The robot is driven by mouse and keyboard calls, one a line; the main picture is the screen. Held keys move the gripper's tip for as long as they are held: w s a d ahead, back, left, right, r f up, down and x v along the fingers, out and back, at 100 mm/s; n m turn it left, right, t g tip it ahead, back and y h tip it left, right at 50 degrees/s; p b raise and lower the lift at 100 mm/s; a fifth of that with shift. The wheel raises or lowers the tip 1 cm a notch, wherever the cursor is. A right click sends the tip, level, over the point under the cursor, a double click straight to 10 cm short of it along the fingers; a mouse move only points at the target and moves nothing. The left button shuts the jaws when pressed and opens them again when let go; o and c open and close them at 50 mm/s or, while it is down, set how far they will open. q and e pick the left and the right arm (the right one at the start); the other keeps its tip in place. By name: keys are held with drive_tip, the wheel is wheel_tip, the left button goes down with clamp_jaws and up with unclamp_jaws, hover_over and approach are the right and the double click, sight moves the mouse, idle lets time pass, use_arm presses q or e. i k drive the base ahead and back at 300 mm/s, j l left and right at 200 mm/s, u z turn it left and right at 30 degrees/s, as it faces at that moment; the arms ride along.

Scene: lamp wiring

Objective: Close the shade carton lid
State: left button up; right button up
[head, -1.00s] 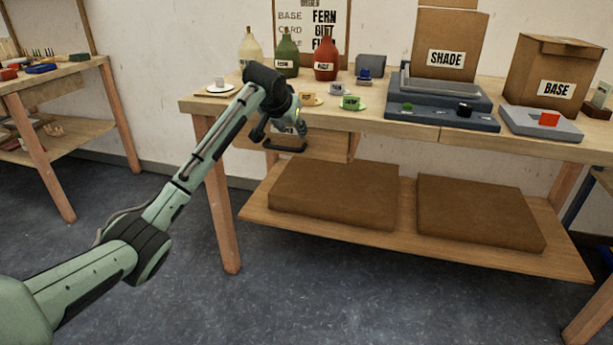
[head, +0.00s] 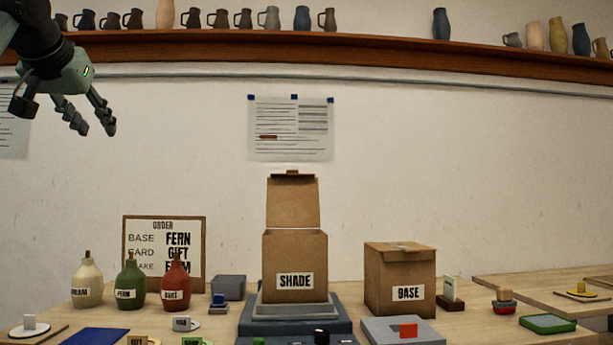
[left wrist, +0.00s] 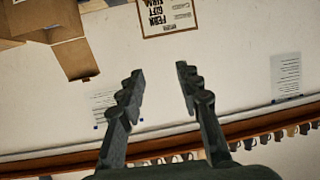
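The shade carton (head: 294,248) is a brown box labelled SHADE, standing on a grey stepped stand at the middle of the table. Its lid (head: 292,203) is open and stands upright above the box, with a dark tuck edge at its top. My left gripper (head: 94,122) is high at the upper left, in front of the wall, well apart from the carton. In the left wrist view its two fingers (left wrist: 158,85) are spread with nothing between them. There the carton (left wrist: 28,22) and its lid (left wrist: 76,60) appear upside down at upper left. My right gripper is not in view.
The BASE carton (head: 400,280) stands shut to the right. Cream, green and red bottles (head: 175,286) and an order board (head: 190,225) stand left of the shade carton. A shelf of jugs (head: 350,47) runs along the wall above. The space above the carton is clear.

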sight(292, 197)
drive_tip(key=i+l, duration=0.3)
drive_tip(key=i+l+z, duration=0.1)
drive_tip(key=i+l, duration=0.15)
drive_tip(key=i, duration=0.25)
drive_tip(key=i+l, duration=0.25)
drive_tip(key=i, duration=0.2)
drive_tip(key=i+l+z, duration=0.1)
drive_tip(key=i+l, duration=0.15)
drive_tip(key=i, duration=0.15)
